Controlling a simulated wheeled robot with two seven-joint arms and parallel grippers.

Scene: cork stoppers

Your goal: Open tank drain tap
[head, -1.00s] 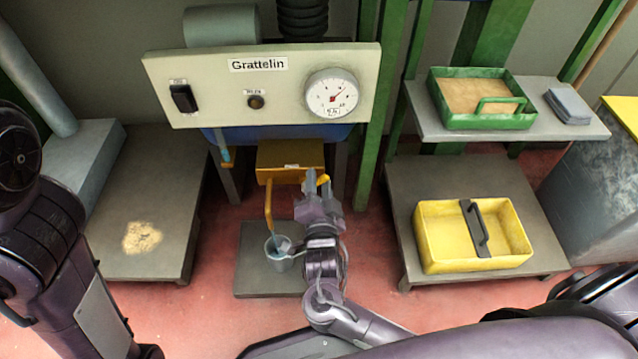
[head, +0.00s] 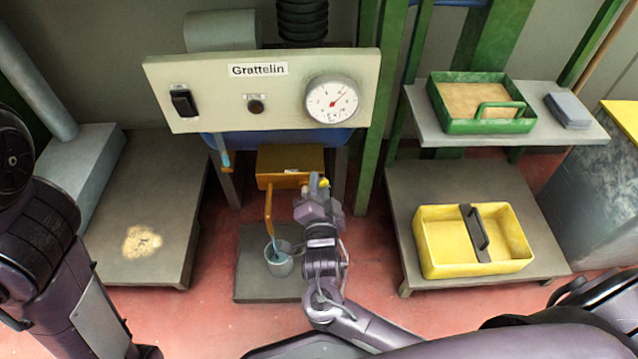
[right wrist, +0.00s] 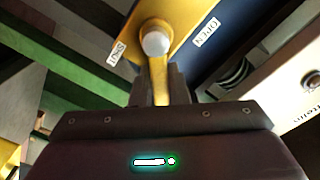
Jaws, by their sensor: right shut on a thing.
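The yellow tap lever (right wrist: 159,80) runs from a round pale pivot (right wrist: 155,43) down between my right gripper's fingers in the right wrist view. A "SHUT" label (right wrist: 116,52) is left of the pivot and an "OPEN" label (right wrist: 206,31) is to its upper right. My right gripper (head: 318,197) is shut on the lever, whose yellow end (head: 323,183) shows at the fingertips in the head view. My left gripper is out of view.
The Grattelin panel (head: 215,95) with a gauge overhangs the tap. The cup stands on a low grey plate (head: 250,290). A yellow tray (head: 435,265) and a green tray (head: 487,126) are on the right. Red floor is clear between plate and right table.

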